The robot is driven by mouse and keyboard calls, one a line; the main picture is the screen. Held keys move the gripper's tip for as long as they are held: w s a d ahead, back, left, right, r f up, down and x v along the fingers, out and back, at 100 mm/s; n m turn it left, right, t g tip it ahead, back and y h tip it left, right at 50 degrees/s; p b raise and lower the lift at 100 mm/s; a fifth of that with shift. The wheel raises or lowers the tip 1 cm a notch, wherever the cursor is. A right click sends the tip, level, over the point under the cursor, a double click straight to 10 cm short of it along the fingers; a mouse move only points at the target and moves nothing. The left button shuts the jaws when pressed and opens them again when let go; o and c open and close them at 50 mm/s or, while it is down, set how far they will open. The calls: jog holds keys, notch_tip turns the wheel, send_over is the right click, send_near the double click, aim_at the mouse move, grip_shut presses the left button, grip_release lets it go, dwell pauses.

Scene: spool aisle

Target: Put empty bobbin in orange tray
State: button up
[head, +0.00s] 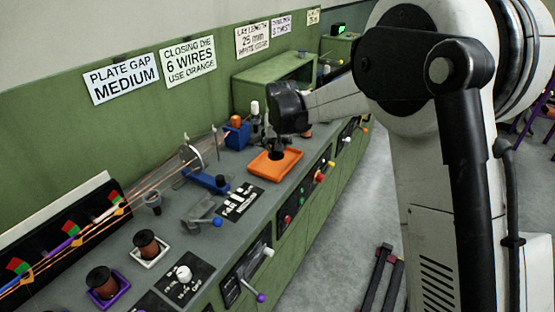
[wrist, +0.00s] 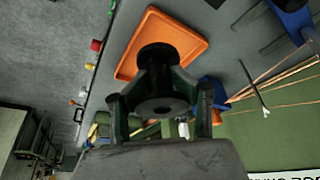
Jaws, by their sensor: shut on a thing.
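The empty bobbin (wrist: 160,105) is black, with two round flanges and no wire on it. My gripper (wrist: 160,82) is shut on it, with fingers on both sides of its middle. The orange tray (wrist: 193,42) lies beyond the bobbin in the wrist view, and the bobbin's far flange overlaps it. In the head view the orange tray (head: 262,166) sits on the grey bench. My gripper (head: 278,142) points down over it, with the dark bobbin (head: 276,155) at the tray's inside. I cannot tell whether the bobbin touches the tray floor.
A blue holder with an orange-topped thing (head: 237,132) stands behind the tray to the left. Copper-coloured wound spools (head: 147,243) sit in white and purple trays at the front left. Knobs and levers (head: 320,177) line the bench's front. Wires run along the left side.

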jog(key=w+a, duration=0.2)
jog(key=a, duration=0.7)
jog(key=p, duration=0.2)
send_over(276, 163)
jog(key=shift+n, duration=0.4)
notch_tip(276, 163, down, 6)
jog(key=shift+w+a, duration=0.1)
jog(key=shift+a, duration=0.05)
jog(key=shift+f+p, duration=0.3)
jog(key=shift+f, duration=1.75)
jog(key=shift+f, duration=0.25)
jog(key=o, duration=1.3)
jog(key=shift+r, duration=0.1)
